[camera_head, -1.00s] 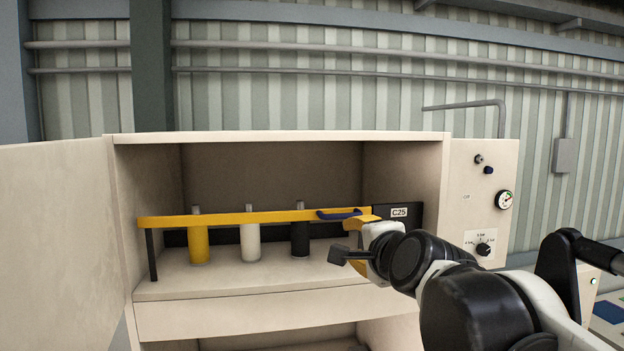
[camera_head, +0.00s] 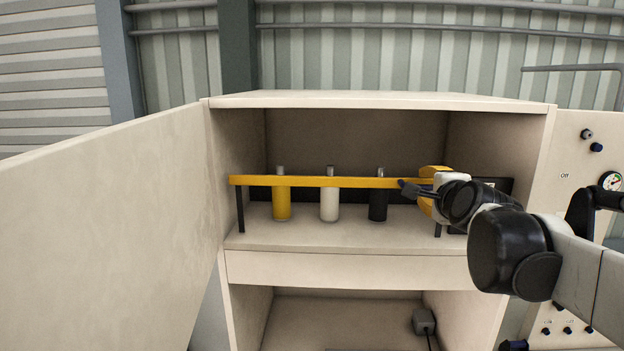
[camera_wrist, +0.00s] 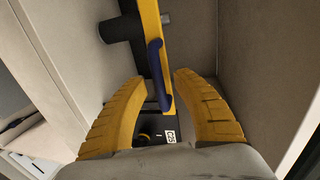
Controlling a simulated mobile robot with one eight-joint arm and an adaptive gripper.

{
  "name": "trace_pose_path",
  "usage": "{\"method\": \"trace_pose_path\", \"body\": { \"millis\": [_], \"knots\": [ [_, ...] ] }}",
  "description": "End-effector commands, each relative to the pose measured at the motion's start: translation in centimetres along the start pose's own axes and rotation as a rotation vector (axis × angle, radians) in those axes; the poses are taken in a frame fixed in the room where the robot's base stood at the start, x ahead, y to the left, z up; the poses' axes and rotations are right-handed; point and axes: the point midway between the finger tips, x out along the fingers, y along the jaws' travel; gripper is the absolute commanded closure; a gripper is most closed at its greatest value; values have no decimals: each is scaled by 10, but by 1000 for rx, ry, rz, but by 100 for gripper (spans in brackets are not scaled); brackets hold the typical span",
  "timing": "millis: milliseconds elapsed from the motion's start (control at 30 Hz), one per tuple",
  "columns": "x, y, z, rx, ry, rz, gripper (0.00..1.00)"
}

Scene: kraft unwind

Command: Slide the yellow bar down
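The yellow bar (camera_head: 300,181) runs level across the upper shelf, in front of a yellow cylinder (camera_head: 282,205), a white one (camera_head: 329,205) and a black one (camera_head: 378,205). A dark blue handle (camera_head: 408,188) is near its right end. In the wrist view, the bar (camera_wrist: 150,18) and handle (camera_wrist: 157,75) lie between the yellow fingers. My gripper (camera_wrist: 158,82) is open, with gaps between each finger and the handle. In the head view, my gripper (camera_head: 422,194) is at the bar's right end and partly hides it.
The cabinet's open door (camera_head: 110,220) stands at the left. A panel with a gauge (camera_head: 611,181) and knobs is at the right. A C25 label (camera_wrist: 169,135) shows in the wrist view. The lower compartment holds a small grey box (camera_head: 424,321).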

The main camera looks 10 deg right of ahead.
Motion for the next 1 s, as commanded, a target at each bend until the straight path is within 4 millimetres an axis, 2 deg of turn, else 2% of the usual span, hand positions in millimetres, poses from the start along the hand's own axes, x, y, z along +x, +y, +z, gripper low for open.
{"method": "trace_pose_path", "body": {
  "millis": [267, 400, 633, 1000],
  "knots": [
    [2, 0, 0, -1, 0, 0, 66],
    [2, 0, 0, 0, 0, 0, 100],
    [3, 5, 0, 0, 0, 0, 100],
    [20, 87, 1, 0, -1, 1, 100]
  ]
}}
